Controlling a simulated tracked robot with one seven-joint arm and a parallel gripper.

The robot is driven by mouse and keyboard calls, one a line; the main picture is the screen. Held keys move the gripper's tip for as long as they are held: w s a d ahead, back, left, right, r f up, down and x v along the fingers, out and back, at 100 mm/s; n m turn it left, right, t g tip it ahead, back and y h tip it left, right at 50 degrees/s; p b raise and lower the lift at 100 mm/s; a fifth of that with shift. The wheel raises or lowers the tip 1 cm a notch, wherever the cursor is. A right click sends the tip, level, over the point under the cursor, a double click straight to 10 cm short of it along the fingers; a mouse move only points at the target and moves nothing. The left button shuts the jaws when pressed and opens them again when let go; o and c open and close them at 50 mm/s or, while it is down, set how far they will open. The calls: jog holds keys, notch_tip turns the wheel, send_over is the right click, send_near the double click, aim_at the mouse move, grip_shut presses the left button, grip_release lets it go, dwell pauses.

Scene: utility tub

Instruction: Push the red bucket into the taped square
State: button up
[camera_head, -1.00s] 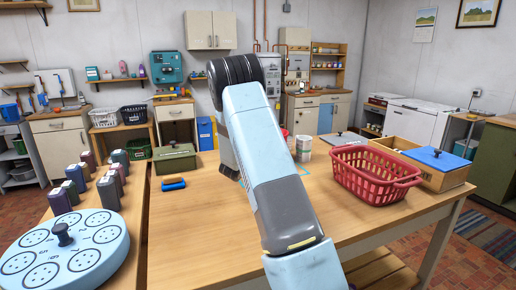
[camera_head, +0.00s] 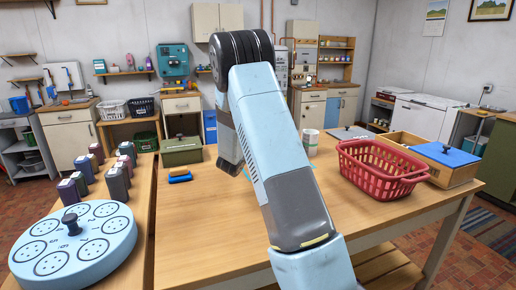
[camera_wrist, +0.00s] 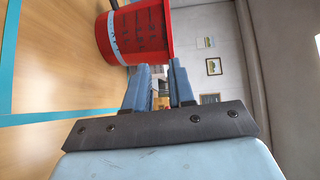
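The red bucket (camera_wrist: 140,32) shows in the wrist view, with a pale band around it near one end; its top edge is cut off by the frame. In the head view it is hidden behind my arm. Blue tape strips (camera_wrist: 60,116) run over the wooden table in the wrist view; the full square does not show, so I cannot tell how the bucket lies to it. My gripper (camera_wrist: 160,68) is open, with a narrow empty gap between its fingers. Its tips are close to the bucket; I cannot tell whether they touch it.
A red basket (camera_head: 382,170) and a wooden box with a blue lid (camera_head: 437,153) stand at the table's right. A white cup (camera_head: 310,142) stands near my arm. A green box (camera_head: 181,151) and a blue-yellow sponge (camera_head: 180,176) lie left. The front table is clear.

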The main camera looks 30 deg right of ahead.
jog(key=shift+o, duration=1)
jog(key=s+a+r+n+t+y, duration=0.1)
jog(key=a+r+n+y, duration=0.2)
jog(key=r, duration=0.3)
jog(key=shift+a+n+y, duration=0.3)
jog(key=shift+a+y, duration=0.1)
jog(key=shift+a, duration=0.2)
jog(key=s+a+r+n+y, duration=0.9)
jog(key=s+a+r+n, duration=0.3)
jog(key=s, duration=0.3)
jog(key=s+a+n+g, duration=0.1)
jog(key=s+n, duration=0.3)
jog(key=s, duration=0.6)
jog(key=s+a+f+n+g, duration=0.1)
jog(key=s+a+n+g, duration=0.1)
jog(key=s, duration=0.9)
jog(key=s+a+f+n+g, duration=0.1)
jog(key=s+n+g, duration=0.2)
jog(key=s+n, duration=0.3)
jog(key=s, duration=0.5)
jog(key=shift+a+g+y, duration=0.3)
jog(key=shift+a, duration=0.05)
